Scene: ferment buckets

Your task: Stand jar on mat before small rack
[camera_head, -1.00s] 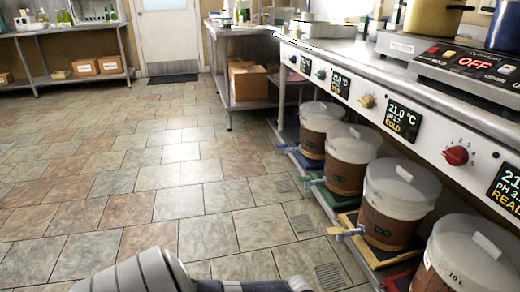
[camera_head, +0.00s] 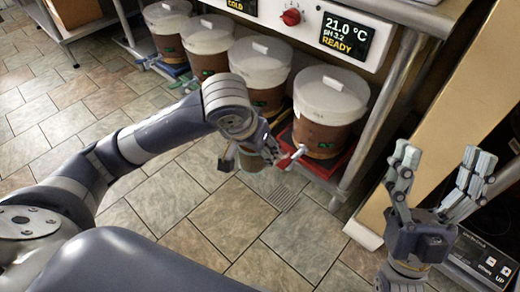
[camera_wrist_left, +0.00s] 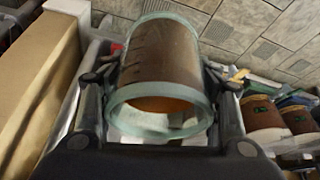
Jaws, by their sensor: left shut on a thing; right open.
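My left gripper (camera_head: 251,158) is shut on a glass jar (camera_wrist_left: 160,58). In the left wrist view its fingers press both sides of the jar, whose round greenish mouth faces the camera; brown shows through its wall. My right gripper (camera_head: 442,153) is open and empty at the right. I cannot make out the mat or the small rack.
Several lidded buckets stand in a row under the steel bench; the nearest is on a red tray (camera_head: 324,166). A bench leg (camera_head: 374,110) and a tan panel (camera_head: 440,110) stand to the right. A scale (camera_head: 482,262) is at the lower right. The tiled floor (camera_head: 215,230) is clear.

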